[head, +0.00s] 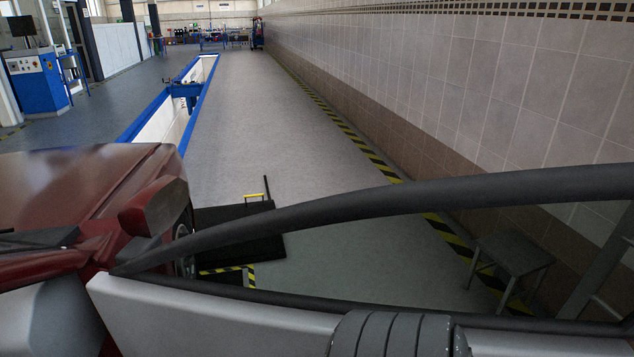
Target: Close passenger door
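The passenger door (205,312) of a red car (85,190) fills the lower part of the head view. Its pale inner panel and dark curved window frame (400,198) stretch from the car's side out to the right, so the door stands open. The red side mirror (153,207) is at the door's hinge end. The door's right end runs out of view. A dark ribbed rounded part, which looks like my own arm, covers the panel at the bottom centre; I cannot tell whether it touches the door. Neither gripper shows.
A grey stool (510,262) stands beyond the door, near the tiled wall (490,80) on the right. A black ramp-like plate (235,232) lies by the front wheel. A blue-edged pit (180,100) runs ahead. The floor between pit and wall is clear.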

